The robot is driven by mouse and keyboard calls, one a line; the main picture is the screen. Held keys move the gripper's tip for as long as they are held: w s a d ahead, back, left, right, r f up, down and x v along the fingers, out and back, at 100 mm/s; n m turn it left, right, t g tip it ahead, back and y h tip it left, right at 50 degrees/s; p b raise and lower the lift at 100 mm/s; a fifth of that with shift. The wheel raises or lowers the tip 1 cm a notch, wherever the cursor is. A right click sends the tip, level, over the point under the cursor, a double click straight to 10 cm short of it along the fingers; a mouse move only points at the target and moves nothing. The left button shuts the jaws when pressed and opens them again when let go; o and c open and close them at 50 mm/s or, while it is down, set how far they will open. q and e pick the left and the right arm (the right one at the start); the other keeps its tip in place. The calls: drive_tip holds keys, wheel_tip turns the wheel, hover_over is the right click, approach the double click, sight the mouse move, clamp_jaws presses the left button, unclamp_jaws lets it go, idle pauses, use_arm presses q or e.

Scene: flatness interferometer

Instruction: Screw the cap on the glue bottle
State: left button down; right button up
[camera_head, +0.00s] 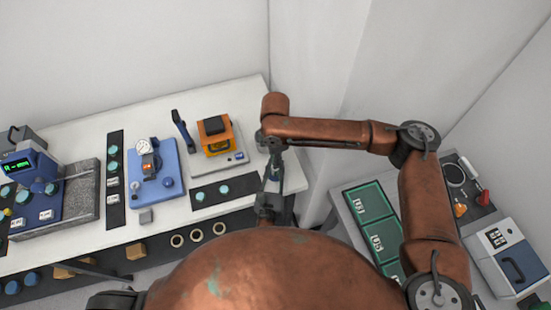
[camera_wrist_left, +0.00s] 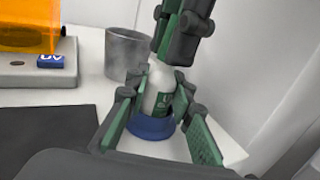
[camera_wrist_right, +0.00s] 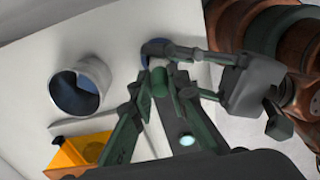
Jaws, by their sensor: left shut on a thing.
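The glue bottle (camera_wrist_left: 160,92), white with a green label, stands upright in a blue round holder (camera_wrist_left: 152,126). My left gripper (camera_wrist_left: 158,112) is shut around the bottle, a finger on each side. My right gripper (camera_wrist_right: 158,88) is over the bottle's top, its fingers coming down from above in the left wrist view (camera_wrist_left: 178,35). A small dark green cylinder, which looks like the cap (camera_wrist_right: 159,82), shows between its fingertips. I cannot tell whether the fingers press on it or how it meets the neck. In the head view the right gripper (camera_head: 275,165) partly hides the bottle.
A grey cup (camera_wrist_left: 127,54) stands close beside the bottle; it also shows in the right wrist view (camera_wrist_right: 80,90). An orange-covered device (camera_head: 216,136) is on the bench to the left. A dark mat (camera_head: 223,190) lies in front of it. A wall is close behind.

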drive_tip(key=o, duration=0.5)
wheel_tip(320, 180, up, 12)
idle(0.5)
use_arm(q)
drive_tip(key=c, duration=1.6)
unclamp_jaws()
drive_tip(key=shift+s, duration=0.1)
drive_tip(key=s+a, duration=0.1)
drive_tip(key=s, duration=1)
drive_tip(key=shift+s+a, duration=0.35)
